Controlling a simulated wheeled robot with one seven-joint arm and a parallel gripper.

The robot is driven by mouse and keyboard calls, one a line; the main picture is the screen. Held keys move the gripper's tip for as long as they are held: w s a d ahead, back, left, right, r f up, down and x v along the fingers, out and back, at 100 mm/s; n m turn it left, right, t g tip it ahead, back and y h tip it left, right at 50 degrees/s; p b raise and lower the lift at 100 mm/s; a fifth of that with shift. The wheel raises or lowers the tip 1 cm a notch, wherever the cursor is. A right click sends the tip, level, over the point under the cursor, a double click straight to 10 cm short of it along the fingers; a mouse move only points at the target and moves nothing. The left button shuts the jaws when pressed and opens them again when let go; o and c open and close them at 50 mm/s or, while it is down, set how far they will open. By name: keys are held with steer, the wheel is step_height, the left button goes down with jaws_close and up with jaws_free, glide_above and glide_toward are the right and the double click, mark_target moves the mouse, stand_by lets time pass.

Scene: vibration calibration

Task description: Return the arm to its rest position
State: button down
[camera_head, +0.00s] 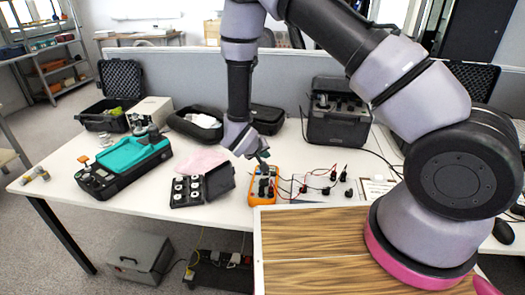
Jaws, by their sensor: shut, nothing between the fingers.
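My arm rises from its base at the right, bends over the table and hangs down near the middle. My gripper (262,157) points down, shut and empty, just above or beside the orange multimeter (256,190); I cannot tell whether they touch. The fingers are small and partly merge with the meter and the dark objects behind. The white table (140,205) lies under the arm.
A teal and black device (133,160) and an open black case with round white pieces (190,191) stand to the left. A dark instrument box (338,125) stands behind, with cables and small black plugs (332,176) in front. A grey partition (180,75) runs along the back.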

steer(key=s+d+r+m+g, duration=0.1)
steer(key=d+r+m, duration=0.1)
steer(key=d+r, duration=0.45)
steer(key=d+r+m+g+h, duration=0.15)
steer(key=d+r, duration=0.25)
steer(key=r, duration=0.6)
steer(key=s+d+r+m+g, duration=0.1)
steer(key=d+r+m, duration=0.1)
steer(key=d+r, duration=0.45)
steer(key=s+d+r+m+t+y, duration=0.2)
steer(key=s+r+y, duration=0.6)
steer(key=s+r, duration=1.1)
steer(key=shift+s+d+r+t, duration=0.3)
steer(key=shift+d+r, duration=0.3)
steer(key=shift+r, duration=1.05)
